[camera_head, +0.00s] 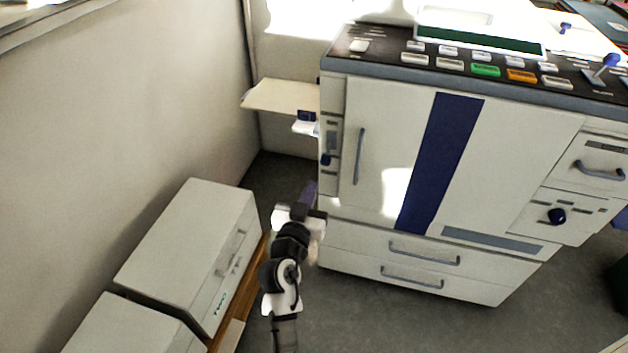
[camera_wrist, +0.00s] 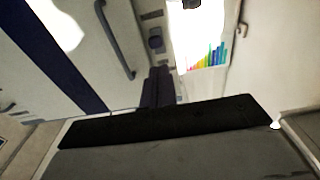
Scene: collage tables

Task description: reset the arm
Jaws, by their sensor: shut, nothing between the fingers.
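My arm rises from the bottom middle of the head view, in front of the left part of a large copier (camera_head: 385,130). My gripper (camera_head: 311,187) is at its far end, just left of the copier's lower left edge. The fingers look dark and closed together in the wrist view (camera_wrist: 158,76), with nothing held between them. In the head view the fingertips are small and partly blend with the dark floor.
Two pale boxes (camera_head: 187,250) stand on a wooden support left of my arm, close to the wall. The copier's door handle (camera_head: 359,156) and side tray (camera_head: 280,96) stick out nearby. Grey floor (camera_head: 350,315) is clear at lower middle.

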